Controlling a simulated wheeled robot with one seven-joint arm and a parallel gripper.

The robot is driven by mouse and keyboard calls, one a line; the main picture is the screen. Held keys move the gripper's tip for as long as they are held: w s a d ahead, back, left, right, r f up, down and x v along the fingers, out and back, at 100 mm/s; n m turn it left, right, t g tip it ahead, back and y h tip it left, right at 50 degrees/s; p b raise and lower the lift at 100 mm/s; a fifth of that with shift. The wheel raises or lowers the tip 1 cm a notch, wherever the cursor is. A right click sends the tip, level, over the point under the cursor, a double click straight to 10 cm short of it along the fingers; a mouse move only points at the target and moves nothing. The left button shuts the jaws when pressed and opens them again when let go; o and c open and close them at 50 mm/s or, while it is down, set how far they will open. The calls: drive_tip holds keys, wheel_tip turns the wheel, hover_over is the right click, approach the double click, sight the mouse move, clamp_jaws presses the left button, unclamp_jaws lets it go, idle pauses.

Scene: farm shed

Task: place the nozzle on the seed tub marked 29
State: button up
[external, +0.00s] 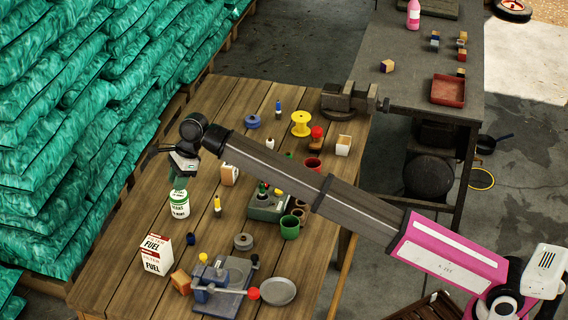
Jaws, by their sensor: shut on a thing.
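My gripper (181,172) hangs at the left side of the wooden table, pointing down. It is shut on a small dark green thing (180,184), which I take to be the nozzle; the fingers partly hide it. Directly below stands a white tub (180,207) with green lettering and a green band near its top, upright on the table. The number on it is too small to read. The green thing is just above or at the tub's top; I cannot tell whether they touch.
A white and red fuel can (157,255) stands in front of the tub. A blue and grey clamp device (222,283), grey plate (278,291), green mug (290,227) and yellow spool (301,123) are also on the table. Teal sacks (60,130) are stacked along the left.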

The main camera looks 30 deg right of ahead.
hover_over(174, 195)
drive_tip(key=d, duration=0.2)
drive_tip(key=f, duration=0.5)
drive_tip(key=shift+a+f, duration=0.25)
drive_tip(key=shift+f, duration=2)
drive_tip(key=shift+f, duration=0.15)
drive_tip(key=o, duration=1)
drive_tip(key=shift+c, duration=0.2)
drive_tip(key=v, duration=1.2)
